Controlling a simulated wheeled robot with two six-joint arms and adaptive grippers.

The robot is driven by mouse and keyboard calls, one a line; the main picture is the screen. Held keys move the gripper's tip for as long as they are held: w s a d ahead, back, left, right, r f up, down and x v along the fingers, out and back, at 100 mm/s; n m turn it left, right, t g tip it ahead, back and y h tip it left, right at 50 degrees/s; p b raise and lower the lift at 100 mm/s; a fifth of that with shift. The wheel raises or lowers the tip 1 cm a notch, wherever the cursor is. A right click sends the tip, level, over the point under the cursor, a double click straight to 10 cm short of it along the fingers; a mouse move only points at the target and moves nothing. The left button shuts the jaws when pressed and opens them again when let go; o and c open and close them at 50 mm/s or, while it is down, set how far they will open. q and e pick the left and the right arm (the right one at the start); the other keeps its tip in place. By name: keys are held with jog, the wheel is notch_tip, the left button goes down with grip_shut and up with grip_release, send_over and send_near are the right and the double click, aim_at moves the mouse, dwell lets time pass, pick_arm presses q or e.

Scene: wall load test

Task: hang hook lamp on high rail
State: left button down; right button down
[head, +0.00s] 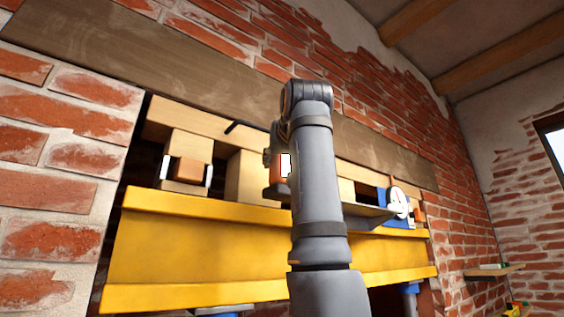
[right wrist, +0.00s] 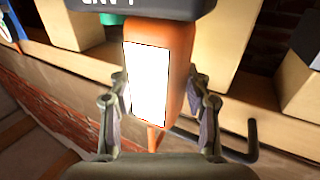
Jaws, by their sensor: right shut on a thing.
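The hook lamp (right wrist: 148,80) has an orange body, a white light panel and a dark end with lettering. A thin orange hook (right wrist: 153,138) shows at its other end. My right gripper (right wrist: 158,100) is shut on the lamp's body, one finger on each side. In the head view the lamp (head: 285,165) is partly hidden behind my right arm, at the wooden framing. A pale wooden rail (head: 185,119) runs along the top of the wall opening. A black bent peg (head: 235,126) sticks out from it, left of the lamp. The peg (right wrist: 243,157) also shows beside the hook, apart from it. My left gripper is out of view.
A yellow beam (head: 190,250) crosses below the framing. A brown-orange block (head: 188,171) sits in a clamp-like holder at left. A round white gauge (head: 398,203) on a blue part stands at right. A brown plank (head: 150,70) crosses the brick wall above.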

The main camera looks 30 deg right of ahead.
jog(key=shift+f+b, duration=1.15)
jog(key=shift+f, duration=0.15)
jog(key=c, duration=0.5)
grip_release()
jog(key=shift+s, duration=0.1)
jog(key=v, duration=1.2)
jog(key=shift+a, duration=0.1)
